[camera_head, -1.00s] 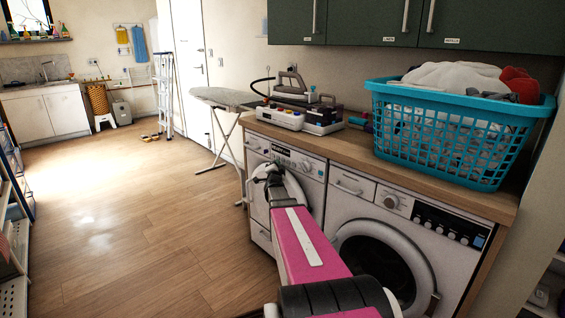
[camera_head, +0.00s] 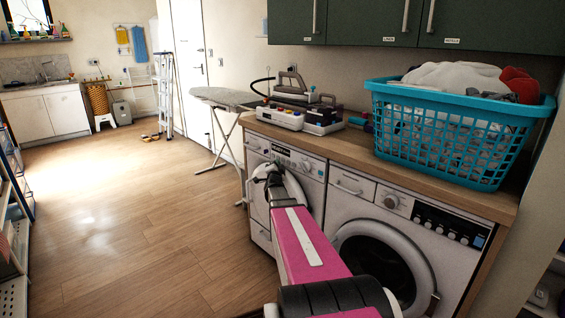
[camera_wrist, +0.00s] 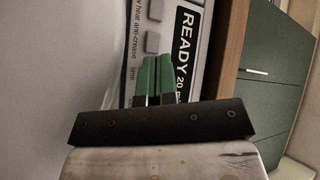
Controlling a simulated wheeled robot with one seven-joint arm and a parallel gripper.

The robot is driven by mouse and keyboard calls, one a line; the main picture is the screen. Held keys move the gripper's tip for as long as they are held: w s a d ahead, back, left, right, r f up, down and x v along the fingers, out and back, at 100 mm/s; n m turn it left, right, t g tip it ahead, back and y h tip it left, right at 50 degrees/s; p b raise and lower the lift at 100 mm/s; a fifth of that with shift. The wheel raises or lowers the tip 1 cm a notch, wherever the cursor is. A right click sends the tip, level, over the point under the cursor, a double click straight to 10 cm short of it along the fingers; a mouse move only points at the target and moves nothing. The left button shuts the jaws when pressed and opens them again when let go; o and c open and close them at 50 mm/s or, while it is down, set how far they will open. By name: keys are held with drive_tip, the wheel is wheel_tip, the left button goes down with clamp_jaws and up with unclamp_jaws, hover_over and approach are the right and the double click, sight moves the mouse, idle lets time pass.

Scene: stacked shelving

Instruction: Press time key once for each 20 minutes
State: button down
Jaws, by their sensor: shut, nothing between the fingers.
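The wrist view shows a white control panel (camera_wrist: 203,15) turned on its side, close in front of my gripper. Its dark display (camera_wrist: 186,45) reads "READY 20" with the rest covered. Grey keys (camera_wrist: 152,42) sit in a row beside printed labels, including "heat", "anti-crease" and "time". My gripper (camera_wrist: 157,60) has green fingers shut together and empty. They cover the spot beside the "time" label, so the time key is hidden. I cannot tell whether the tips touch it. In the head view the arm's end is at the left washing machine's panel (camera_head: 295,160).
A second washing machine (camera_head: 447,226) stands to the right. The wooden worktop (camera_head: 345,150) above holds an iron set (camera_head: 305,112) and a turquoise laundry basket (camera_head: 450,140). Green cabinets (camera_head: 480,25) hang above. The floor on the left is clear.

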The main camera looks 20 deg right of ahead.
drive_tip(key=shift+d, duration=0.1)
idle(0.6)
drive_tip(key=shift+w+d, duration=0.15)
drive_tip(key=shift+d, duration=0.2)
drive_tip(key=shift+w+d, duration=0.15)
drive_tip(key=shift+d, duration=0.2)
idle(0.7)
drive_tip(key=shift+a, duration=0.1)
drive_tip(key=shift+s+a, duration=0.3)
drive_tip(key=shift+a, duration=0.35)
drive_tip(key=shift+a, duration=0.15)
drive_tip(key=a, duration=0.1)
drive_tip(key=s+a, duration=0.1)
drive_tip(key=a, duration=0.2)
drive_tip(key=shift+s+a, duration=0.2)
drive_tip(key=shift+s, duration=0.2)
drive_tip(key=shift+a, duration=0.1)
idle(0.7)
